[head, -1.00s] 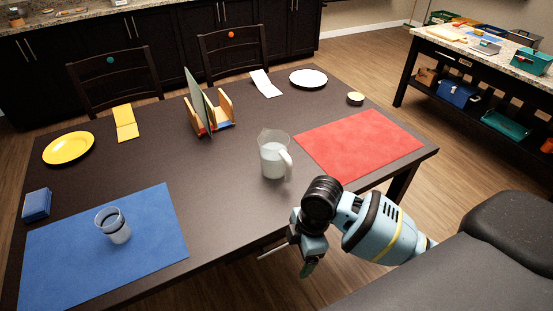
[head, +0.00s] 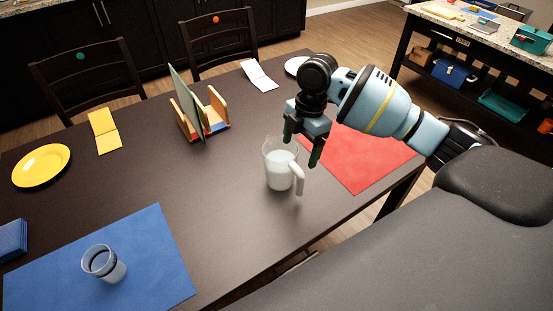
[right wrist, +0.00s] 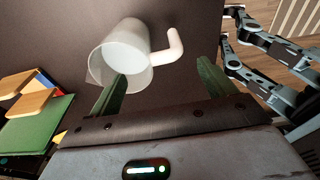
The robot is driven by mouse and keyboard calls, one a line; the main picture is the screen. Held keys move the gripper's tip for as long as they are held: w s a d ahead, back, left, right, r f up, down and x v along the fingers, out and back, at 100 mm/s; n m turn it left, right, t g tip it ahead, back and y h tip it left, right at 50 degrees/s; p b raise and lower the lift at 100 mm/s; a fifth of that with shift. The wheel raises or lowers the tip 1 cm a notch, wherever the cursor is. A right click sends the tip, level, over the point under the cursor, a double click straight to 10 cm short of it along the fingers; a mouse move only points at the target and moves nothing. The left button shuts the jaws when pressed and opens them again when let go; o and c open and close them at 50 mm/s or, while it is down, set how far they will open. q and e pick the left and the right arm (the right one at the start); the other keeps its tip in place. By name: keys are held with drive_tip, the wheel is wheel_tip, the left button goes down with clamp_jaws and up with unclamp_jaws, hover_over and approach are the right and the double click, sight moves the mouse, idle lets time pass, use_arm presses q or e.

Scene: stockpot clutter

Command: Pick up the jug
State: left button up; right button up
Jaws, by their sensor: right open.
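The jug (head: 280,168) is a clear, whitish pitcher with a white handle on its right side. It stands upright on the dark table near its front edge. My right gripper (head: 302,148) is above and just behind the jug in the head view, its fingers pointing down, open and empty. In the right wrist view the jug (right wrist: 124,58) lies beyond the open fingers (right wrist: 160,88), nearer the left finger, with its handle toward the right. I cannot tell whether a finger touches it. My left gripper is not in view.
A wooden rack (head: 203,115) with upright boards stands behind the jug to the left. A red mat (head: 365,160) lies to the right. A clear cup (head: 104,264) stands on a blue mat (head: 160,250) at the front left. The table between jug and blue mat is clear.

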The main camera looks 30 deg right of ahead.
sight(297, 166)
drive_tip(key=shift+s+a+f, duration=0.1)
drive_tip(key=shift+s+f, duration=0.3)
drive_tip(key=shift+f, duration=0.45)
drive_tip(key=shift+w+f, duration=0.1)
drive_tip(key=shift+f, duration=0.35)
drive_tip(key=shift+a+f, duration=0.2)
drive_tip(key=shift+f, duration=1.05)
drive_tip(key=shift+a+f, duration=0.2)
drive_tip(key=shift+f, duration=1.05)
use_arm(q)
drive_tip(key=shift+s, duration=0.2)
use_arm(e)
drive_tip(key=c, duration=1.6)
drive_tip(key=shift+r, duration=0.1)
drive_tip(key=shift+c, duration=0.4)
drive_tip(key=shift+r, duration=0.2)
